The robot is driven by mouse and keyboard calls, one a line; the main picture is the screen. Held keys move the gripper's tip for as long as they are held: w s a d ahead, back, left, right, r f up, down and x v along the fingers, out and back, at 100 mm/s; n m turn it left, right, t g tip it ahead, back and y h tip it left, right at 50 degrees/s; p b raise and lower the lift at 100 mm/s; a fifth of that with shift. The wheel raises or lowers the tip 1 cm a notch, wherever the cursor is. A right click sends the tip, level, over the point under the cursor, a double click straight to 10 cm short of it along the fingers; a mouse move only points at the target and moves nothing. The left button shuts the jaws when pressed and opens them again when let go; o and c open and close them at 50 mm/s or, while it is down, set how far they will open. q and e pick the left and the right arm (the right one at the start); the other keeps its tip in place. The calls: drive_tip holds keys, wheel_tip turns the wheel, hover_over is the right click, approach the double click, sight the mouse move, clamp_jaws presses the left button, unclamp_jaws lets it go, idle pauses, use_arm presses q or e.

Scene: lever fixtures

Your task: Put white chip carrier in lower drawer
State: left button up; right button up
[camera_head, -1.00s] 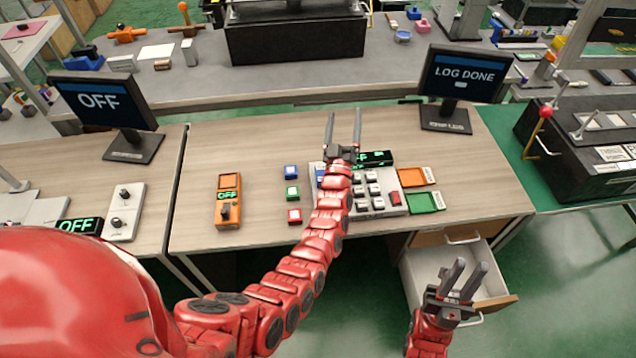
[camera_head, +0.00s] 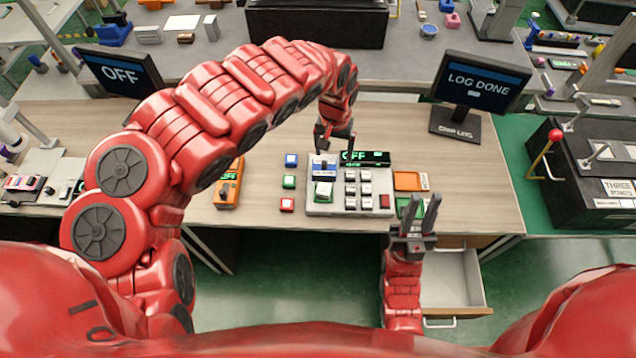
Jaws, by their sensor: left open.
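A small white block with a green edge, seemingly the white chip carrier (camera_head: 323,191), sits in the left part of a grey keypad device on the table. My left gripper (camera_head: 334,149) is open and points down above the upper left of this device, beyond the white block and apart from it. A blue part (camera_head: 322,168) lies between them. The lower drawer (camera_head: 473,279) is pulled out below the table's right side; its left part is hidden by my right arm. My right gripper (camera_head: 413,212) is open and empty, its fingers pointing up in front of the table's edge.
A "LOG DONE" monitor (camera_head: 478,84) stands at the back right. The table's right end is clear.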

use_arm(q)
drive_tip(key=s+a+f+b, duration=0.1)
drive_tip(key=a+f, duration=0.1)
drive_tip(key=b, duration=0.2)
approach(324, 188)
drive_tip(key=shift+w+d+f+p, duration=0.15)
drive_tip(key=shift+d+f+p, duration=0.1)
drive_tip(key=shift+f, duration=0.3)
drive_tip(key=shift+w+d+f+p, duration=0.1)
drive_tip(key=shift+d+f+p, duration=0.2)
drive_tip(key=shift+f, duration=0.25)
drive_tip(key=shift+w+f, duration=0.1)
drive_tip(key=shift+f, duration=0.6)
drive_tip(key=shift+a+f+p, duration=0.15)
drive_tip(key=shift+f+p, duration=0.25)
drive_tip(key=shift+p, duration=0.1)
drive_tip(key=f, duration=0.2)
drive_tip(key=p, duration=0.1)
drive_tip(key=shift+s+a+f, duration=0.2)
drive_tip(key=shift+s+f, duration=0.1)
drive_tip(key=shift+f, duration=0.1)
drive_tip(key=shift+w+f, duration=0.1)
drive_tip(key=shift+f, duration=0.2)
drive_tip(key=shift+a+f, duration=0.1)
drive_tip(key=shift+f, duration=0.35)
